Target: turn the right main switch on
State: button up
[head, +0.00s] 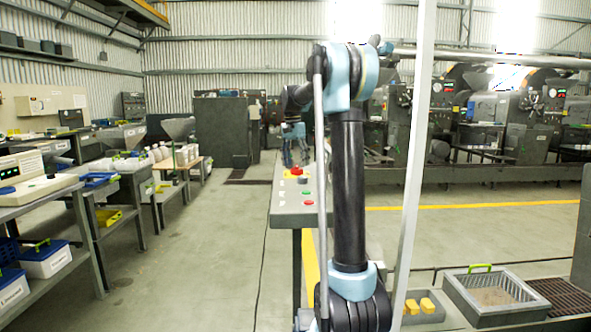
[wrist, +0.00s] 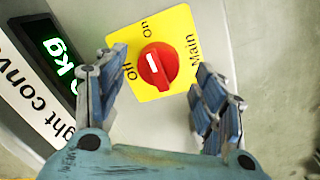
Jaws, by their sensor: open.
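The main switch is a red round knob (wrist: 158,66) on a yellow plate (wrist: 122,38) marked On, Off and Main. A white mark sits on the knob's left part, on the side of the word Off. In the wrist view my gripper (wrist: 155,72) is open, with one finger on each side of the knob. Whether the fingers touch it I cannot tell. In the head view my gripper (head: 295,145) is above the grey control desk (head: 290,219), over a red knob (head: 297,171) on yellow.
A lit green "kg" display (wrist: 60,62) and a "...ght conv..." label lie left of the switch. Green (head: 307,194) and red (head: 307,203) buttons sit nearer on the desk. Benches line the left; machines stand back right. Floor left of the desk is clear.

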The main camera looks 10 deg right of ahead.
notch_tip(320, 180, up, 9)
jog(key=shift+w+a, duration=0.3)
jog(key=shift+s, duration=0.15)
